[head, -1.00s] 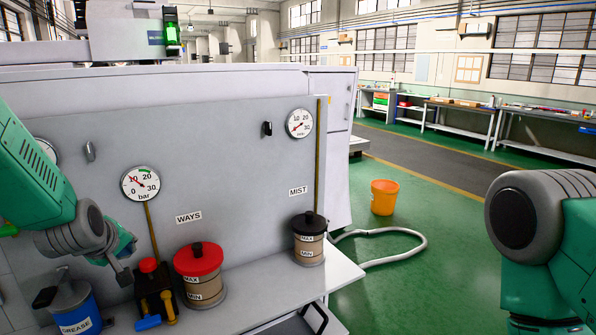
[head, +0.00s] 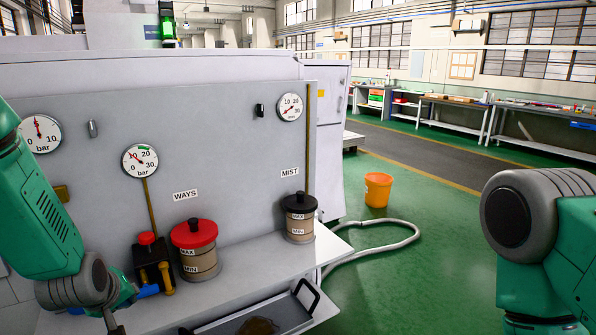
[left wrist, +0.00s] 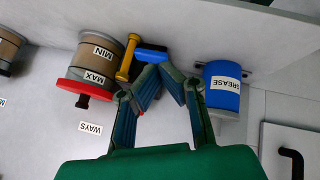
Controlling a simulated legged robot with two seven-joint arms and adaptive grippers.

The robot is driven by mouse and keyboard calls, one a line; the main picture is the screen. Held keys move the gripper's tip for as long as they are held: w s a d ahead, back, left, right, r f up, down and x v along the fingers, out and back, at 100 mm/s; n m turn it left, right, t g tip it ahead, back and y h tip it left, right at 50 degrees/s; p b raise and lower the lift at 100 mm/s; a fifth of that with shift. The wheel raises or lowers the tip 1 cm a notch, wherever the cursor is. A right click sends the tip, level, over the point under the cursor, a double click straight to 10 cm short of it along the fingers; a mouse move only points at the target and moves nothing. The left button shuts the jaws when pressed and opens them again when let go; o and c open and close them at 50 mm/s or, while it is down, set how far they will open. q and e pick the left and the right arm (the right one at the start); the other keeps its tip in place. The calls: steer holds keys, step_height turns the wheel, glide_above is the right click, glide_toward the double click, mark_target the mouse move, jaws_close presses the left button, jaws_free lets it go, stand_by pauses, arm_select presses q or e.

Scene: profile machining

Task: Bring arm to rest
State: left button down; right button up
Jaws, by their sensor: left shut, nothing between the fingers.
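My left arm comes in from the left in the head view, and its gripper (head: 115,322) hangs low at the front of the machine's shelf, partly cut off by the bottom edge. In the left wrist view the fingers of the left gripper (left wrist: 162,76) meet at their tips with nothing between them. They point toward the gap between the blue grease can (left wrist: 222,98) and the valve with the blue lever (left wrist: 151,54). My right arm shows at the right of the head view; its gripper is not visible.
The red-lidded WAYS pot (head: 194,262) and black-lidded MIST pot (head: 300,222) stand on the shelf. A tray (head: 270,315) lies below the shelf edge. An orange bucket (head: 377,190) and white hose (head: 385,247) are on the floor.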

arm_select(q)
steer(key=s+d+f+m+g+b, duration=0.2)
steer(key=s+f+m+b, duration=0.15)
steer(key=s+f, duration=0.6)
steer(key=s+d+f+m+g+b, duration=0.2)
steer(key=s+f+b, duration=0.4)
steer(key=f, duration=0.7)
steer(key=s+d+f+m+g+h+b, duration=0.1)
steer(key=s+d+f+m+b, duration=0.1)
steer(key=s+f, duration=0.4)
steer(key=s+d+f+m+g+b, duration=0.1)
steer(key=s+f, duration=0.5)
steer(key=s, duration=0.6)
steer(key=shift+s+d+m+g+h+b, duration=0.4)
steer(key=shift+m+b, duration=0.25)
steer(key=shift+b, duration=0.5)
steer(key=shift+w+a+f, duration=0.1)
steer(key=shift+w+a, duration=0.05)
steer(key=shift+w, duration=0.05)
